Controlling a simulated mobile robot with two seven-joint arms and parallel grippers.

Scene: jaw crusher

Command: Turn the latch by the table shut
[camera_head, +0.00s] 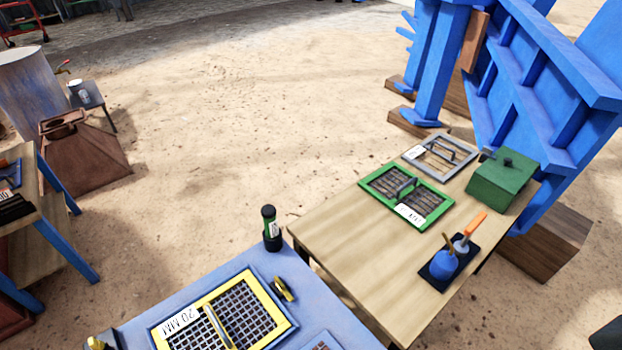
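A yellow and dark latch (283,288) sits on the blue-grey deck (240,274), close to the deck's edge facing the wooden table (330,225). It lies slanted beside the yellow-framed screen labelled 20 MM (262,313). I cannot tell from this view whether it is shut. A second yellow and dark fitting (97,343) is partly cut off at the bottom left.
A green and black cylinder (270,228) stands at the deck's far corner. The wooden table carries a green-framed screen (378,183), a grey-framed screen (462,151), a green box (502,180) and a dark tray with tools (433,279). Open sandy ground lies beyond.

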